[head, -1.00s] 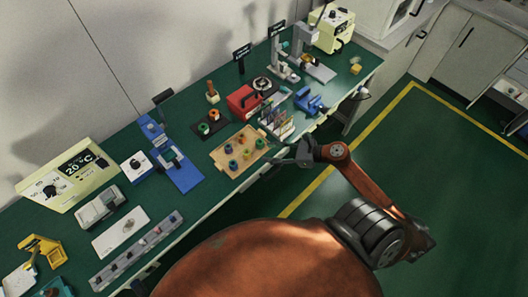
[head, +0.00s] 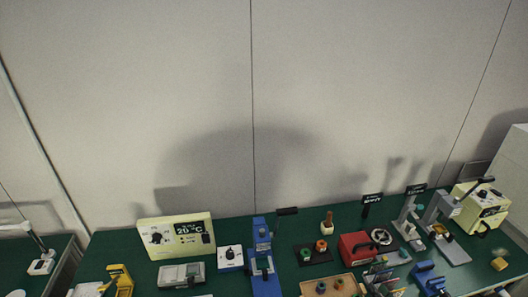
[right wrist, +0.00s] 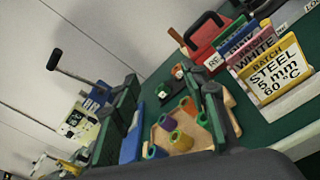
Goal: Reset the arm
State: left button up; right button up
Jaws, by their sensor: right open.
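My right gripper (right wrist: 171,92) shows in the right wrist view, its two dark fingers spread apart with nothing held between them. I cannot tell how far the fingers are from the tray. Neither gripper and no arm shows in the head view. My left gripper is out of sight.
A green bench (head: 225,285) runs along the bare wall (head: 350,90). On it stand a 20 °C display (head: 178,237), a blue stand (head: 265,275), a red box (head: 354,248) and a cream machine (head: 480,207). Upright label cards (right wrist: 277,75) stand beside the tray.

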jog(key=s+d+f+m+g+h, duration=0.3)
jog(key=s+d+f+m+h, duration=0.15)
jog(key=m, duration=0.65)
jog(key=s+d+f+m+g+h, duration=0.25)
jog(key=m+h, duration=0.25)
jog(key=m, duration=0.6)
jog(key=s+a+f+m+g+y, duration=0.5)
jog(key=s+a+f+m+g, duration=0.35)
jog(key=s+a+f, duration=0.5)
jog(key=s+a+f+g+y, duration=0.1)
jog(key=s+f, duration=0.1)
jog(key=f, duration=1.1)
jog(key=s+a+f, duration=0.1)
jog(key=s+f, duration=0.2)
jog(key=f, duration=1)
jog(key=s+f+g, duration=0.1)
jog(key=s+f, duration=1.7)
jog(key=s, duration=0.1)
jog(key=shift+f, duration=0.3)
jog(key=shift+n, duration=0.25)
